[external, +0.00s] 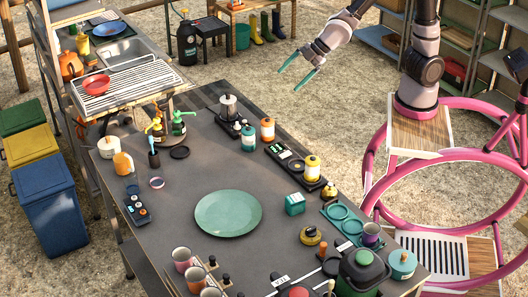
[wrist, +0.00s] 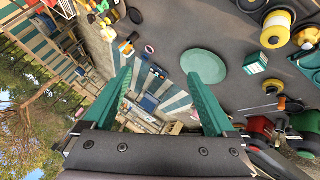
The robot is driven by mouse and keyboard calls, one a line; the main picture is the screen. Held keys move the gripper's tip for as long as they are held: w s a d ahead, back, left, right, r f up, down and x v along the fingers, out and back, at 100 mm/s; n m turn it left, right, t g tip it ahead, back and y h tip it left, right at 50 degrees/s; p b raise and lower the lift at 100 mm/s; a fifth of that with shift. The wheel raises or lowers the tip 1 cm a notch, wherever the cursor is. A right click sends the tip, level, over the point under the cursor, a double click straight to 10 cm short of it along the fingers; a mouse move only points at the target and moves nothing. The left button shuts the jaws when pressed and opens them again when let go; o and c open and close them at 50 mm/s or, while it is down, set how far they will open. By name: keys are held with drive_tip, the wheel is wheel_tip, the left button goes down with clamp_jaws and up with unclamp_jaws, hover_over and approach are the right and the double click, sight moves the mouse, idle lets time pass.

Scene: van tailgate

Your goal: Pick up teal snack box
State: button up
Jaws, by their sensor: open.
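The teal snack box (external: 295,204) is a small boxy carton standing on the dark table, right of a large teal plate (external: 228,213). In the wrist view the box (wrist: 256,63) shows at the upper right, beside the plate (wrist: 204,66), with a pale label on its side. My gripper (external: 298,76) is open and empty, with teal fingers. It hangs in the air beyond the table's far right edge, well away from the box. In the wrist view the fingertips (wrist: 157,78) are wide apart with nothing between them.
A black tray with a yellow canister (external: 312,168) stands just behind the box. A yellow-black round item (external: 311,236), teal rings (external: 341,212) and a dark green container (external: 362,272) stand to its front and right.

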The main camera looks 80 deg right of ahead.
drive_tip(key=w+a+f+n+t, duration=0.1)
drive_tip(key=w+a+f+n, duration=0.1)
drive_tip(key=a+f+n, duration=0.75)
drive_tip(key=n+t+y, duration=0.2)
drive_tip(key=n+y, duration=0.3)
drive_tip(key=n, duration=1.5)
hover_over(288, 207)
drive_tip(key=s+d, duration=0.2)
drive_tip(key=d, duration=0.1)
drive_tip(key=f, duration=1.5)
drive_tip(key=shift+s+a+f, duration=0.15)
drive_tip(key=shift+a+f, duration=0.1)
drive_tip(key=shift+f, duration=0.05)
drive_tip(key=shift+s+a+f+n, duration=0.1)
drive_tip(key=shift+a+f+n, duration=0.05)
drive_tip(key=shift+f+n, duration=0.15)
wheel_tip(288, 207, down, 4)
drive_tip(key=shift+r, duration=0.2)
wheel_tip(288, 207, down, 3)
drive_tip(key=shift+r, duration=0.15)
drive_tip(key=shift+x, duration=1.1)
drive_tip(key=shift+w+a+f, duration=0.2)
drive_tip(key=shift+w+f, duration=0.1)
